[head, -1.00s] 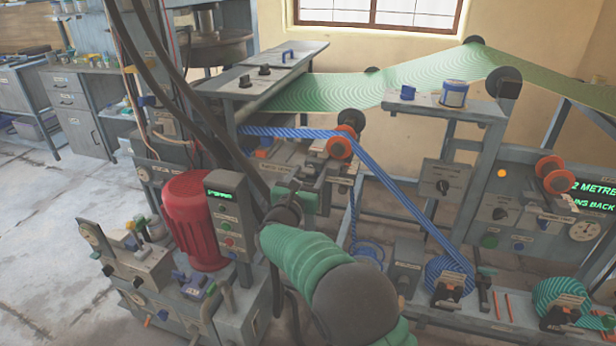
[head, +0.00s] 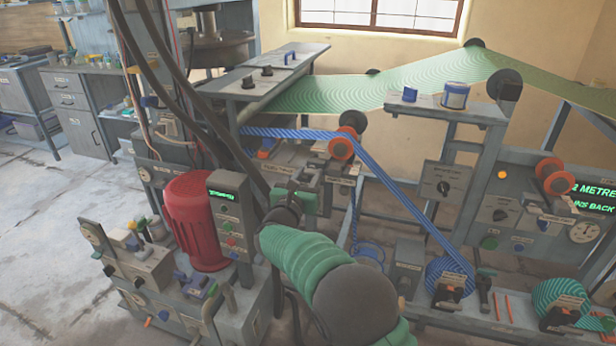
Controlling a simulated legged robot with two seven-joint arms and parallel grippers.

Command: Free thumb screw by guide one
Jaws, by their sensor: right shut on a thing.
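My right arm, in a green sleeve, comes up from the bottom middle. My right gripper (head: 291,196) is at the grey bracket work left of the blue striped web (head: 378,180). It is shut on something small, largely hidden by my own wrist. The thumb screw cannot be made out apart from the gripper. A guide with an orange-flanged roller (head: 341,148) stands just up and right of the gripper, and the blue web runs over it. I cannot read which guide is number one. My left gripper is out of view.
A red motor (head: 194,222) and a control box (head: 230,225) with a green display stand close left of my right arm. Dark hoses (head: 190,95) hang above the gripper. A blue roll (head: 449,277) and a green roll (head: 560,300) sit lower right. Open floor lies far left.

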